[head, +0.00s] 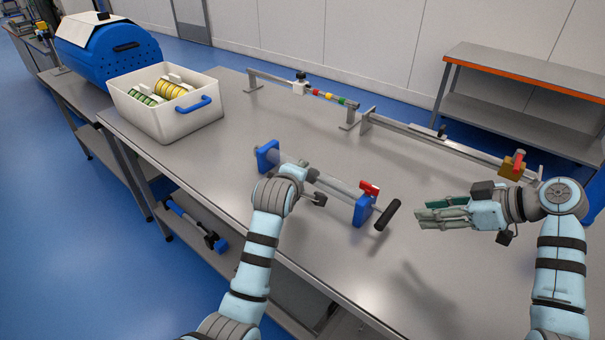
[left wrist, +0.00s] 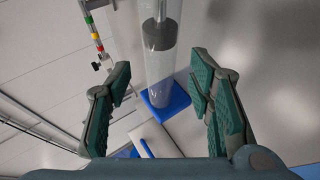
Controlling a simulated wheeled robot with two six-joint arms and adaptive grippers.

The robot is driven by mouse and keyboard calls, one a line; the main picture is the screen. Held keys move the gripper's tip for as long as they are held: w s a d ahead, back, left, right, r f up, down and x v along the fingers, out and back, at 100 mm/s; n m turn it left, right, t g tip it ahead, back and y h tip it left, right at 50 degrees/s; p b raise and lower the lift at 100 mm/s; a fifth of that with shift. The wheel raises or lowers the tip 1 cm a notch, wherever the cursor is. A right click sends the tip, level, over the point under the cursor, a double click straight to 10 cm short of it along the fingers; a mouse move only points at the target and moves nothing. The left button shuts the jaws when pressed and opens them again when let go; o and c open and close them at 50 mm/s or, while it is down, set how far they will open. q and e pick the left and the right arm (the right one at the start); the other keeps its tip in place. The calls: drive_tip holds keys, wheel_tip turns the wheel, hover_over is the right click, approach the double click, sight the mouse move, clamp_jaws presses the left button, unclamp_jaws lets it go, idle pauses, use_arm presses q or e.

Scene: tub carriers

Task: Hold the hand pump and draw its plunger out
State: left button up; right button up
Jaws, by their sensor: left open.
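The hand pump lies along the table in the head view. Its clear barrel (head: 335,187) runs between a blue end block (head: 268,156) and a nearer blue block (head: 364,210) with a red part (head: 370,188) on top. The black plunger handle (head: 387,214) sits just beyond the nearer block. My left gripper (head: 306,171) is at the barrel, its fingers partly hidden by my arm. In the left wrist view the open left gripper (left wrist: 160,62) has the barrel (left wrist: 159,62) between its spread fingers, with a dark piston (left wrist: 160,33) inside. My right gripper (head: 424,213) is open and empty, right of the handle.
A white tub (head: 165,122) with a blue handle holds green and yellow rolls at the table's left. A rail with coloured pieces (head: 328,97) and another rail (head: 432,142) with a red-handled block line the back. The table (head: 330,275) is bare in front of the handle.

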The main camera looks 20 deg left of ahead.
use_arm(q)
drive_tip(key=x, duration=0.8)
drive_tip(key=shift+d, duration=0.1)
drive_tip(key=shift+w+f, duration=0.15)
drive_tip(key=shift+w, duration=0.2)
